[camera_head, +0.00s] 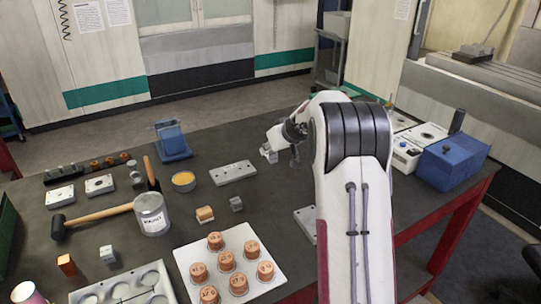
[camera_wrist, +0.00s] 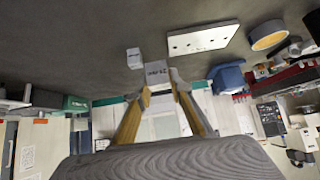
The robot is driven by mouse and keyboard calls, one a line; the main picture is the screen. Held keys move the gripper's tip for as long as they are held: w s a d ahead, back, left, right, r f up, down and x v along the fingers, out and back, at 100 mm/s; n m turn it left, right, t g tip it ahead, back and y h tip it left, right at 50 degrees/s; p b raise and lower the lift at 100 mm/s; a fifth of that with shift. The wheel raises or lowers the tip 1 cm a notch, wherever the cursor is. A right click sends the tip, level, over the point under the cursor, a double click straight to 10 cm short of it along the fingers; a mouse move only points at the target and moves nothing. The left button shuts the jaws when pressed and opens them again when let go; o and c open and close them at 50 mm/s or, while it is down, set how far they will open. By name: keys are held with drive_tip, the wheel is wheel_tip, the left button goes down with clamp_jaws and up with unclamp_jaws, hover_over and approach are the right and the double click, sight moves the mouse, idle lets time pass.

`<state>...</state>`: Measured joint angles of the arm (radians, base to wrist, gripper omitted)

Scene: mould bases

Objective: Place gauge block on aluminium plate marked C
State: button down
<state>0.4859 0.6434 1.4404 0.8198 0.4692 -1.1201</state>
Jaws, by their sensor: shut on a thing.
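My gripper (camera_wrist: 160,86) is shut on a grey gauge block (camera_wrist: 156,72) with dark markings, held between its two fingertips in the wrist view. In the head view my gripper (camera_head: 270,152) is beyond the table's middle, to the right of and beyond a pale metal plate with holes (camera_head: 233,172). That plate also shows in the wrist view (camera_wrist: 203,40), apart from the held block. Another plate (camera_head: 306,222) is partly hidden behind my arm. I cannot read a letter C on any plate.
A small pale cube (camera_wrist: 134,57) shows beside the held block in the wrist view. A blue vise-like object (camera_head: 173,142), a yellow-filled bowl (camera_head: 184,181), a tin (camera_head: 152,214) and a mallet (camera_head: 100,216) stand around. A white board (camera_head: 224,258) carries several copper cylinders.

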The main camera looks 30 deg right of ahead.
drive_tip(key=shift+r, duration=0.25)
idle(0.4)
drive_tip(key=shift+s+d+r, duration=0.1)
drive_tip(key=shift+s+d, duration=0.05)
drive_tip(key=shift+d, duration=0.25)
drive_tip(key=s+d+r+m+h, duration=0.1)
drive_tip(key=s+d+r, duration=0.2)
drive_tip(key=s, duration=0.3)
drive_tip(key=s+d+r+m+h, duration=0.1)
drive_tip(key=s+d+r, duration=0.25)
drive_tip(key=s, duration=0.25)
drive_tip(key=s+a+f+n+y, duration=0.1)
drive_tip(key=s+a+f, duration=0.1)
drive_tip(key=s, duration=0.4)
drive_tip(key=s+a+f+n+y, duration=0.1)
drive_tip(key=s+a+f, duration=0.1)
drive_tip(key=s+a, duration=0.3)
drive_tip(key=shift+s+a+f, duration=0.15)
drive_tip(key=shift+s, duration=0.7)
